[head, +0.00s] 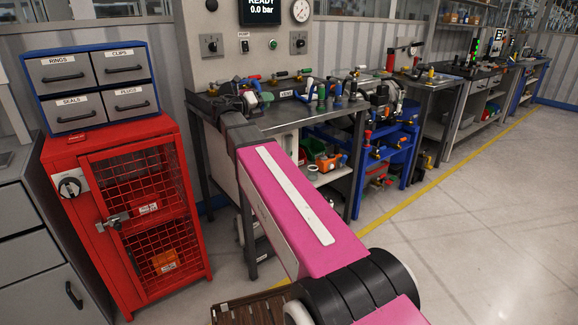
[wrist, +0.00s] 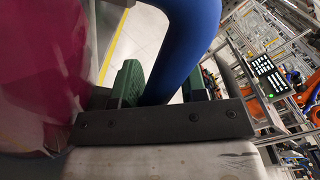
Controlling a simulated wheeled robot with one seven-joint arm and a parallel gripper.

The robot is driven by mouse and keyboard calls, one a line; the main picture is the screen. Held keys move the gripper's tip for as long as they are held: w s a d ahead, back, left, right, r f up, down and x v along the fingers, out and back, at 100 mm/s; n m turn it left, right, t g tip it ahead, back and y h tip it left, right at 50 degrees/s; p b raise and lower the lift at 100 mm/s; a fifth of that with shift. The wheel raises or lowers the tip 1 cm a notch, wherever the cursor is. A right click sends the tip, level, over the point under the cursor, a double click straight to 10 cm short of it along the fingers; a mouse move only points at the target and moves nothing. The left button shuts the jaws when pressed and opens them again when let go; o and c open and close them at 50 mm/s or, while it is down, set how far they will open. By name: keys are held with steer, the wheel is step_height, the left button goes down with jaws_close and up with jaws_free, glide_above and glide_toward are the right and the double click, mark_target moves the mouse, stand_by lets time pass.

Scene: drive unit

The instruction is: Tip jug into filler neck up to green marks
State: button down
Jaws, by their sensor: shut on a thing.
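My gripper (head: 250,98) is over the left end of the grey workbench. In the wrist view, its green finger pads (wrist: 162,88) are on both sides of a thick blue curved bar (wrist: 184,40), and it is shut on this bar. The bar looks like a handle, possibly the jug's. I cannot make out the jug's body, spout or liquid; my arm and gripper cover that part of the bench in the head view. I cannot pick out the filler neck or the green marks in either view.
The workbench (head: 335,112) holds several small valves and blue and green fittings. A panel display (head: 262,12) reads READY 0.0 bar. A red mesh cabinet (head: 95,157) with a blue-framed drawer unit (head: 93,50) stands left. The floor (head: 480,210) at right is clear.

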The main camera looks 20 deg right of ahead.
steer(key=shift+s+f, duration=0.15)
steer(key=shift+s, duration=0.05)
steer(key=shift+s+d, duration=0.15)
steer(key=shift+s, duration=0.1)
steer(key=shift+w, duration=0.1)
steer(key=shift+w+r+n, duration=0.15)
steer(key=shift+r+n, duration=0.05)
steer(key=shift+n, duration=0.5)
steer(key=shift+s, duration=0.2)
steer(key=shift+r+n, duration=0.2)
steer(key=shift+n, duration=0.5)
steer(key=shift+s, duration=0.25)
